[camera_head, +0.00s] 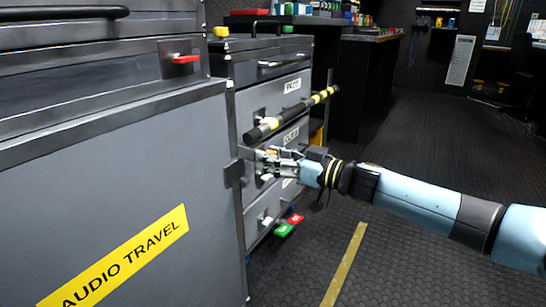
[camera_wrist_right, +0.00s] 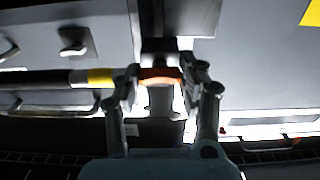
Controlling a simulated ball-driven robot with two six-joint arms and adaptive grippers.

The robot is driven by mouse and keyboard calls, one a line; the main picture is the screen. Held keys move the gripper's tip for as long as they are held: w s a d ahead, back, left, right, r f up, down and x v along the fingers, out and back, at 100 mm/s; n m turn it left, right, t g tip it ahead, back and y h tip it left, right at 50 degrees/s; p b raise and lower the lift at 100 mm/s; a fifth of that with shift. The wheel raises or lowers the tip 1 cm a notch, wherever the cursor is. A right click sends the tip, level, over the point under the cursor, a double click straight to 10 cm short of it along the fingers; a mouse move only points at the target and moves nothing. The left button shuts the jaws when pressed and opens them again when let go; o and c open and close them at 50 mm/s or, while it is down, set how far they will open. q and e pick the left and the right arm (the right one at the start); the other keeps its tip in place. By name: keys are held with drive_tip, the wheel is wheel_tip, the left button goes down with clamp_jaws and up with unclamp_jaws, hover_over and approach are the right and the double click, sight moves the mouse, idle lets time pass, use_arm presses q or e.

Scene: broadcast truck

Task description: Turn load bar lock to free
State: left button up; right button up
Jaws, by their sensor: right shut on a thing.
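The load bar (camera_head: 290,113), black with yellow bands, lies across the grey drawer fronts; its end with a yellow band also shows in the right wrist view (camera_wrist_right: 60,79). Below its near end, the load bar lock shows as a small orange part (camera_head: 272,152); it is an orange band between the fingers in the right wrist view (camera_wrist_right: 160,75). My right gripper (camera_head: 270,158) is shut on it, fingers on both sides (camera_wrist_right: 164,85). The fingers cover much of the lock, and I cannot read which position it is in. My left gripper is not in view.
A grey case marked AUDIO TRAVEL (camera_head: 110,200) stands close at left, with a red latch (camera_head: 186,59). Green (camera_head: 284,230) and red tags hang low by the drawers. A dark workbench (camera_head: 365,38) stands behind. The floor at right (camera_head: 450,130) is clear.

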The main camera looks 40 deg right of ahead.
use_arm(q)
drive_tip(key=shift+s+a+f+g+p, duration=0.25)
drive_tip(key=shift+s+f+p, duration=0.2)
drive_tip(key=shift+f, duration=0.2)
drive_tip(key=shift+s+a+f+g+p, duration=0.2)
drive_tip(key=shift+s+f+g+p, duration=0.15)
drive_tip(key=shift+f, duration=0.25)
use_arm(e)
drive_tip(key=n, duration=1.6)
drive_tip(key=shift+f, duration=0.1)
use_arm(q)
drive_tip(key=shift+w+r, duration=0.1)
use_arm(e)
drive_tip(key=shift+n, duration=0.3)
drive_tip(key=o, duration=1.2)
drive_tip(key=shift+c, duration=0.2)
